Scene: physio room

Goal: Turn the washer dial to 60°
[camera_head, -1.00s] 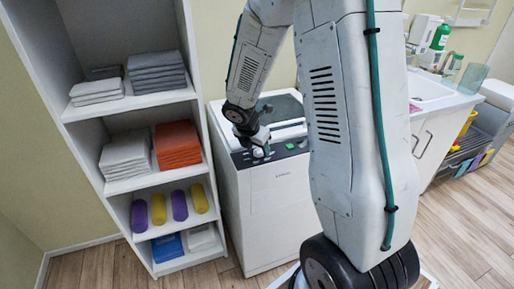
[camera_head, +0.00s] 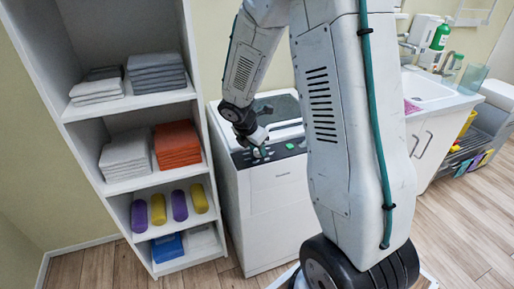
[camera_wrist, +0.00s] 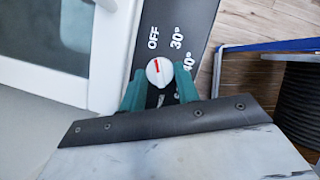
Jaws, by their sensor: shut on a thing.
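The white washer (camera_head: 278,212) stands right of the shelf, with its dark control panel along the top front edge. In the wrist view the round white dial (camera_wrist: 159,72) carries a red mark that points about toward the OFF label. The labels OFF, 30° and 40° show on the panel (camera_wrist: 196,22); no 60° label is visible. My gripper (camera_wrist: 158,90) has its teal fingers on either side of the dial and is shut on it. In the head view my gripper (camera_head: 261,153) is at the panel, and the dial is too small to make out.
A white shelf (camera_head: 128,188) with folded towels and rolls stands close on the left. The washer's lid (camera_head: 280,108) lies behind the panel. A sink cabinet (camera_head: 432,140) and a grey crate (camera_head: 482,140) are on the right. Wooden floor is open in front.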

